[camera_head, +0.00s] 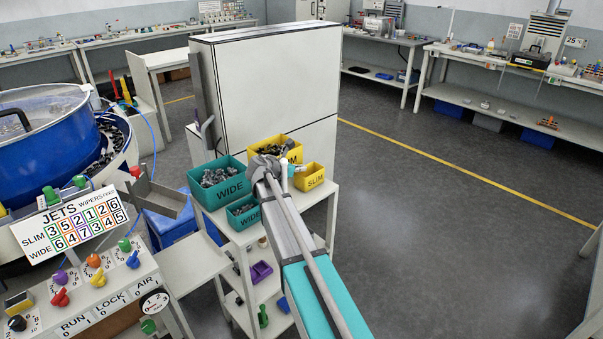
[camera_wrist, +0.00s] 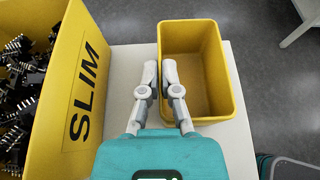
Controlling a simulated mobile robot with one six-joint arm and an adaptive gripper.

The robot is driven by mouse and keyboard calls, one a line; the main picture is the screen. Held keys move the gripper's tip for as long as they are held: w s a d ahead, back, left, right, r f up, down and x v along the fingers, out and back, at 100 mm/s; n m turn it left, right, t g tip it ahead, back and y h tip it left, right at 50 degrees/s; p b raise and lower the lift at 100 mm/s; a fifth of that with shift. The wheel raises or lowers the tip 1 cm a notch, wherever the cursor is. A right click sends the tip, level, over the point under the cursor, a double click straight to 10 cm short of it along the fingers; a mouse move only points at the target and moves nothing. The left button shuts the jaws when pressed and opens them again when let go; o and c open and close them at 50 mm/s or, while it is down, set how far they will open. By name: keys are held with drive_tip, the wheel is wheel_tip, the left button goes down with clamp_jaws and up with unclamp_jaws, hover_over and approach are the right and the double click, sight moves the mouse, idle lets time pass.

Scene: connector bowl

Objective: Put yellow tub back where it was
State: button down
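A small yellow tub (camera_head: 315,178) labelled SLIM is at the right corner of the white stand's top. In the wrist view it is upright and looks empty inside (camera_wrist: 196,70). My gripper (camera_wrist: 160,75) is shut on its left wall, one finger inside and one outside. In the head view my gripper (camera_head: 275,166) is at the tub's left side, its fingers partly hidden. I cannot tell whether the tub touches the stand. A larger yellow tub (camera_head: 266,143) stands behind it; the wrist view shows its SLIM wall (camera_wrist: 88,80) and dark pinned connectors inside.
The white stand (camera_wrist: 130,60) has bare top between the yellow tubs. A large teal WIDE tub (camera_head: 230,189) with parts and a smaller teal WIDE tub (camera_head: 243,220) stand on its left. A tall white cabinet (camera_head: 268,90) is behind. Floor at the right is clear.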

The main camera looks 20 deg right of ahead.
drive_tip(key=shift+f, duration=0.15)
drive_tip(key=c, duration=1.3)
unclamp_jaws()
drive_tip(key=o, duration=0.5)
drive_tip(key=shift+r, duration=0.2)
drive_tip(key=p+v, duration=0.4)
drive_tip(key=v, duration=0.8)
drive_tip(key=shift+p, duration=0.35)
drive_tip(key=shift+f, duration=0.1)
